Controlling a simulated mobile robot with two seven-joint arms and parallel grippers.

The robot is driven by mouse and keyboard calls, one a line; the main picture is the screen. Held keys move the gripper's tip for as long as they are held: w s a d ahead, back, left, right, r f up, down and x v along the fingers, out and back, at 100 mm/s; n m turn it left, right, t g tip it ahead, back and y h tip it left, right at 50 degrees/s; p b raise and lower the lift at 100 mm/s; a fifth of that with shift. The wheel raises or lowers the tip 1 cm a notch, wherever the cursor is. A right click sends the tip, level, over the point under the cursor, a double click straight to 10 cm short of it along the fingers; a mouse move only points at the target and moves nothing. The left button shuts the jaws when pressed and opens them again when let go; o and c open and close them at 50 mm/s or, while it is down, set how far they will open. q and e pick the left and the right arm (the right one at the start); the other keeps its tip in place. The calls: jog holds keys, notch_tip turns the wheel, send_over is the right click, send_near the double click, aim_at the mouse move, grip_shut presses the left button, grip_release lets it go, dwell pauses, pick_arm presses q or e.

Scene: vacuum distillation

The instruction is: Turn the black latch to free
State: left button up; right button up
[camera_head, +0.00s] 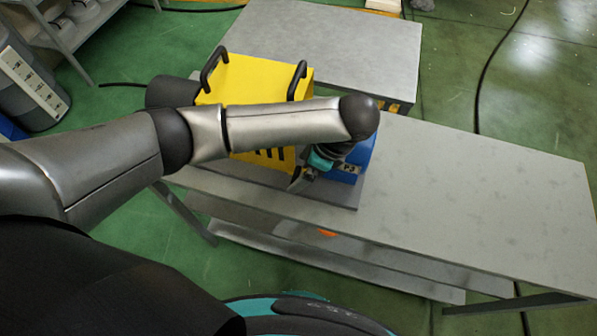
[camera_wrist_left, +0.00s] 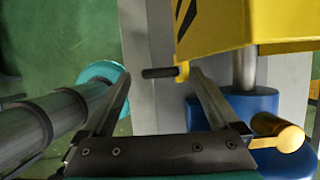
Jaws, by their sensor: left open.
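The black latch shows in the left wrist view as a short dark bar (camera_wrist_left: 160,72), joined at its right end to a small yellow tab under a yellow housing (camera_wrist_left: 245,25). My left gripper (camera_wrist_left: 160,78) is open, with one finger on each side of the bar. I cannot tell whether either finger touches it. In the head view my left gripper (camera_head: 298,181) is low at the front of the yellow machine (camera_head: 262,72), beside a blue part (camera_head: 362,158) labelled P3. My own arm hides much of the machine, and the latch cannot be made out there. My right gripper is not in view.
The machine stands on a long grey bench (camera_head: 480,190), whose right part is clear. Another grey table (camera_head: 340,40) stands behind. Two black handles rise from the machine. In the wrist view, a brass-coloured cylinder (camera_wrist_left: 278,133) and a blue base sit close to the right finger.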

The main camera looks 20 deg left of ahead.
pick_arm(q)
jog(key=shift+x, duration=0.85)
jog(key=shift+c, duration=0.2)
jog(key=c, duration=1.3)
